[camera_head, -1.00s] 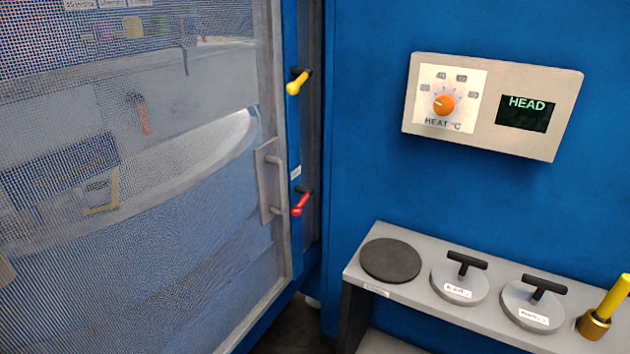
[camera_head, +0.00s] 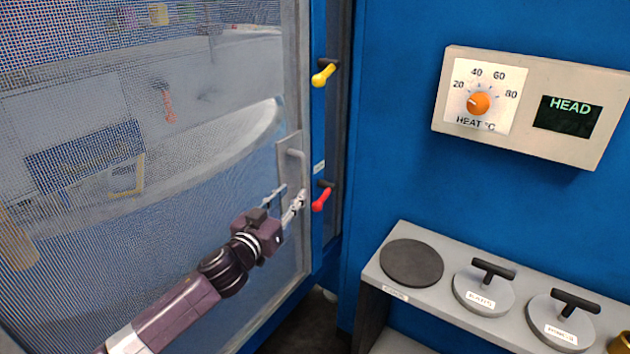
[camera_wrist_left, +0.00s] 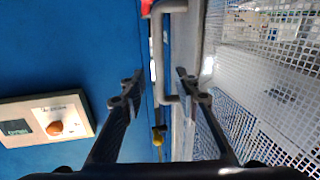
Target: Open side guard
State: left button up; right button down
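The side guard (camera_head: 293,70) is a mesh panel in a grey frame on the left of the head view; it looks closed against the blue machine frame. Its grey D-shaped handle (camera_head: 294,154) sits on a plate on the guard's right edge, its lower part hidden by my gripper. My left gripper (camera_head: 290,200) is open and empty at the handle's lower part. In the left wrist view, the handle (camera_wrist_left: 158,55) shows upright between the two spread fingers of my gripper (camera_wrist_left: 160,84). I cannot tell whether they touch it. My right gripper is out of view.
A yellow lever (camera_head: 323,75) and a red lever (camera_head: 321,198) stick out from the blue post right of the guard. A heat control panel (camera_head: 530,105) hangs on the blue wall. A grey shelf (camera_head: 440,293) below carries round dies with black handles.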

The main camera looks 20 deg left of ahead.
aim_at(302, 183)
pick_arm(q)
jog(key=shift+w+d+p, duration=0.2)
jog(key=shift+w+p, duration=0.1)
jog(key=shift+w, duration=1)
jog(key=shift+w+d+p, duration=0.2)
jog(key=shift+w+p, duration=0.05)
jog(key=shift+w, duration=1)
jog(key=shift+w+d+p, duration=0.2)
jog(key=shift+w+p, duration=0.1)
jog(key=shift+w, duration=1)
grip_shut()
